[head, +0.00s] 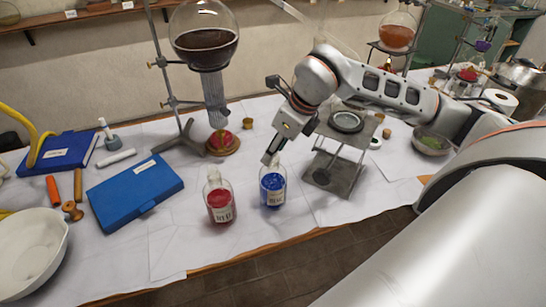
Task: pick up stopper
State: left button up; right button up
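My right gripper (271,157) comes in from the right and points down at the top of a small glass bottle with blue contents (273,188). Its fingertips are at or just above the bottle's mouth, and I cannot tell whether they touch it. The gripper hides the mouth, so I cannot see whether a stopper is there or between the fingers. A similar bottle with red contents (220,203) stands to the left, with a pale glassy top. Small brown cork-like pieces lie farther back, one behind the gripper (248,123) and one at the right (386,133). My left gripper is out of view.
A metal stand (332,178) is close to the right of the blue bottle. A round flask of dark liquid (204,45) hangs on a clamp stand behind. A blue book (136,190) and white bowl (30,255) are at left. The cloth's front edge is near the bottles.

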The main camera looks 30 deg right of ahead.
jog(key=c, duration=1)
jog(key=shift+r, duration=0.15)
jog(key=shift+r+p, duration=2.1)
jog(key=shift+r, duration=9.3)
